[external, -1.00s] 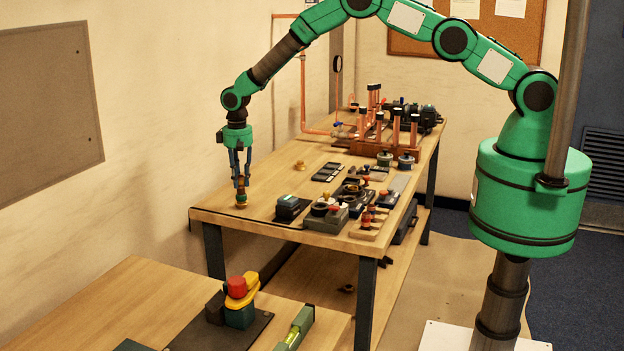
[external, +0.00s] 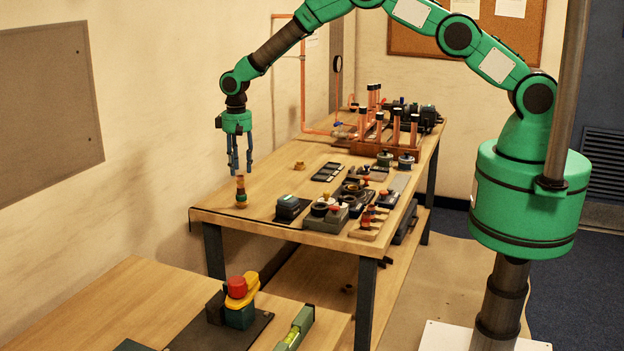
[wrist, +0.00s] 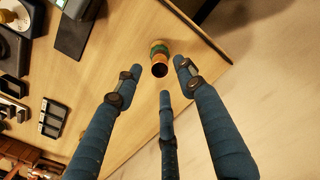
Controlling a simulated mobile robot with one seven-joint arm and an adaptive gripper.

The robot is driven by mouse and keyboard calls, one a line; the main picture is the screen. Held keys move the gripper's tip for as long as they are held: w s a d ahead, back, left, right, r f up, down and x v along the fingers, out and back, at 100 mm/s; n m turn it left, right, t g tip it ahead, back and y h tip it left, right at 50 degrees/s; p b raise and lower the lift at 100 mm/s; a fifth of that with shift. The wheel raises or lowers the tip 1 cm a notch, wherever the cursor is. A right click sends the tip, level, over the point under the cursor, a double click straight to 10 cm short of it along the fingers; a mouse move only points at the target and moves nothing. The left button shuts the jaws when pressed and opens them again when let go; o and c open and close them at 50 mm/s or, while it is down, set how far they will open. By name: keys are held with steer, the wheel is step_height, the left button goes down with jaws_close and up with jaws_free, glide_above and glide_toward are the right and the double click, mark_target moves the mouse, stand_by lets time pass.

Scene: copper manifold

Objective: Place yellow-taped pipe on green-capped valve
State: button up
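A short upright stack stands near the left front corner of the workbench. It has a green-ringed valve (external: 241,199) at the bottom and a copper-coloured pipe (external: 240,184) standing on it. In the wrist view the pipe's dark open end (wrist: 159,70) faces me, with yellow and green bands (wrist: 159,48) beside it. How far the pipe is seated cannot be told. My gripper (external: 240,172) is just above the stack, pointing down. Its three blue fingers (wrist: 158,84) are spread and empty, apart from the pipe.
The wooden workbench (external: 215,213) has its edge close to the stack. A dark device (external: 291,207) and several fittings stand to the right. A small brass fitting (external: 299,165) lies farther back. A rack of copper pipes (external: 385,150) stands at the far end. The wall is on the left.

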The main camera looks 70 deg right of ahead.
step_height(320, 180, up, 7)
steer(key=b, duration=0.1)
steer(key=shift+r, duration=0.15)
stand_by(0.3)
stand_by(0.5)
step_height(320, 180, up, 19)
steer(key=t, duration=0.1)
glide_above(241, 176)
steer(key=s+d, duration=0.3)
steer(key=s, duration=0.5)
steer(key=s+d+r+n+t, duration=0.1)
steer(key=s+d+r, duration=0.1)
steer(key=s+r, duration=0.55)
steer(key=s+d+r+t, duration=0.1)
steer(key=s+d+r, duration=0.1)
steer(key=s+r, duration=0.55)
steer(key=s+d+r+t, duration=0.1)
steer(key=s+r, duration=0.2)
steer(key=s, duration=0.6)
steer(key=s+d+r, duration=0.1)
steer(key=s+r, duration=0.1)
steer(key=s, duration=0.7)
steer(key=s+d+f, duration=0.1)
steer(key=s, duration=0.8)
steer(key=s+d+f+n+t, duration=0.1)
steer(key=s+f, duration=0.1)
steer(key=s, duration=0.7)
steer(key=shift+s+t, duration=0.3)
steer(key=shift+s, duration=0.1)
